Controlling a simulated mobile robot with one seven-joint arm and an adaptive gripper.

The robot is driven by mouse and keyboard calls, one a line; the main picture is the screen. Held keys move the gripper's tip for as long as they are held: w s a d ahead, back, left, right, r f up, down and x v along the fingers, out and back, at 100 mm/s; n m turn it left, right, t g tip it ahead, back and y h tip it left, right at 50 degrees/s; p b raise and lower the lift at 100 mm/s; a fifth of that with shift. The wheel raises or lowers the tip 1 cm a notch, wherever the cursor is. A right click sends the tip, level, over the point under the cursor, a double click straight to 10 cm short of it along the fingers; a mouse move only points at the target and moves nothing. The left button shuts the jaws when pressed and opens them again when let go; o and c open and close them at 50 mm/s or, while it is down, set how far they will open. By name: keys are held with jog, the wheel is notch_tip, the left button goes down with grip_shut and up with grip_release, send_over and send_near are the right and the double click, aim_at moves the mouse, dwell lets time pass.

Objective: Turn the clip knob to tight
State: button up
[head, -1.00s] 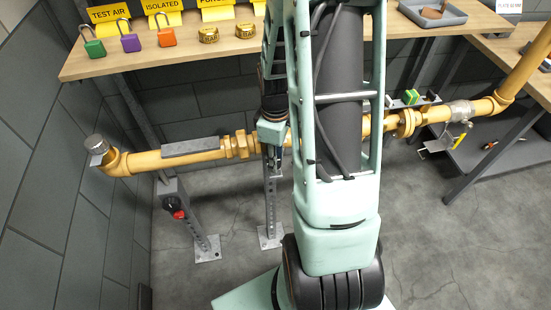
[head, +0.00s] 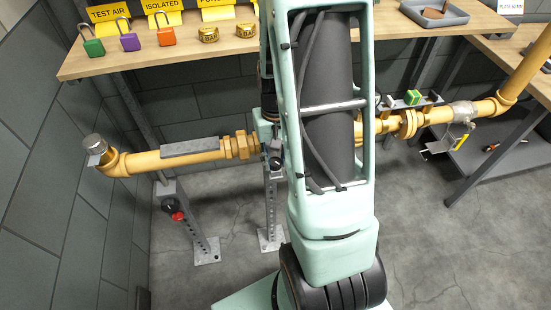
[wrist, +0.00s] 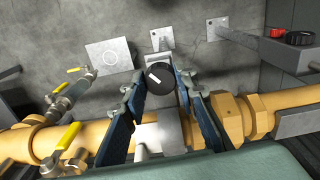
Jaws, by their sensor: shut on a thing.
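A round black knob (wrist: 160,78) with a short white mark sits between the tips of my gripper (wrist: 165,76) in the wrist view. The mark is slanted; I cannot tell which setting it points to. The two blue-padded fingers close on the knob from both sides. Below it in that view, a grey metal block (wrist: 160,135) sits at the yellow pipe (wrist: 285,98). In the head view my arm hides most of the gripper, and a dark round knob (head: 275,163) shows beside it on the middle post. No tight label is legible.
Yellow-handled valves (wrist: 66,138) lie left in the wrist view. A post at left carries a black knob and a red knob (head: 178,216). The wooden bench (head: 300,38) with padlocks (head: 129,42) and yellow signs runs above the pipe. The floor below is clear.

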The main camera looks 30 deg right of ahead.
aim_at(275, 162)
jog(key=m+p, duration=0.1)
jog(key=m, duration=0.4)
jog(key=shift+m, duration=0.3)
jog(key=shift+m+p, duration=0.5)
jog(key=shift+m, duration=1.5)
jog(key=o, duration=1.2)
jog(key=shift+c, duration=0.2)
notch_tip(275, 162, up, 12)
